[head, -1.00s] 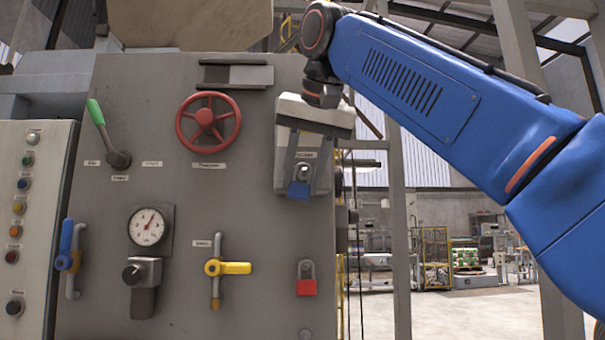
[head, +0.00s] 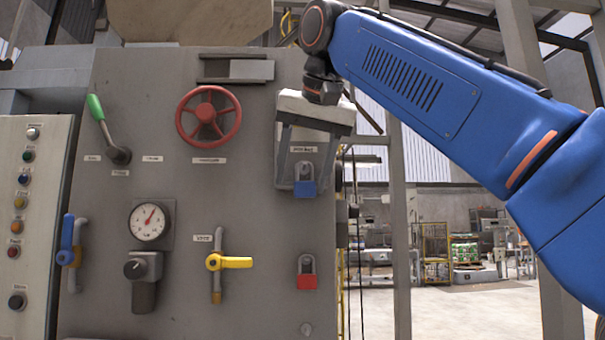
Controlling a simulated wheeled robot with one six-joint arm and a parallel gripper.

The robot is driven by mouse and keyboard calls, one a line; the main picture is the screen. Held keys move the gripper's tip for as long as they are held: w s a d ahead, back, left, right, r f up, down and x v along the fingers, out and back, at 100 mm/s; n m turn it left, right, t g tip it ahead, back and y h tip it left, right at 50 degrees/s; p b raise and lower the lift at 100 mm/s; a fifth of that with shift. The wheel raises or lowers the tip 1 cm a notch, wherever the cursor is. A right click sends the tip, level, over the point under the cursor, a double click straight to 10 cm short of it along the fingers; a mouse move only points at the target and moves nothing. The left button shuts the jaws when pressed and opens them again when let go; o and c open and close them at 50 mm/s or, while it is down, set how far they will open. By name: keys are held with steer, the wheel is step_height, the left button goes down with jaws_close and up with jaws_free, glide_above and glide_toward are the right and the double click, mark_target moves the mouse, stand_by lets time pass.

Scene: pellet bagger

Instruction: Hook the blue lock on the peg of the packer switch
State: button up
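The blue lock (head: 305,189) hangs upright in front of the grey packer switch box (head: 303,158), below its label. Its grey shackle points up and appears to be around the peg, though the peg itself is too small to make out clearly. My gripper (head: 306,178) comes down from above. Its two dark fingers are spread wide, one to the left and one to the right of the lock, with a gap on each side. The gripper is open and holds nothing that I can see.
A red lock (head: 307,280) hangs lower on the same grey panel. A red handwheel (head: 208,118), a green-tipped lever (head: 107,130), a gauge (head: 149,222) and a yellow-handled valve (head: 229,262) lie to the left. Open floor shows at right.

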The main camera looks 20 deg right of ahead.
steer(key=shift+r, duration=0.1)
steer(key=v, duration=0.7)
steer(key=shift+s, duration=0.15)
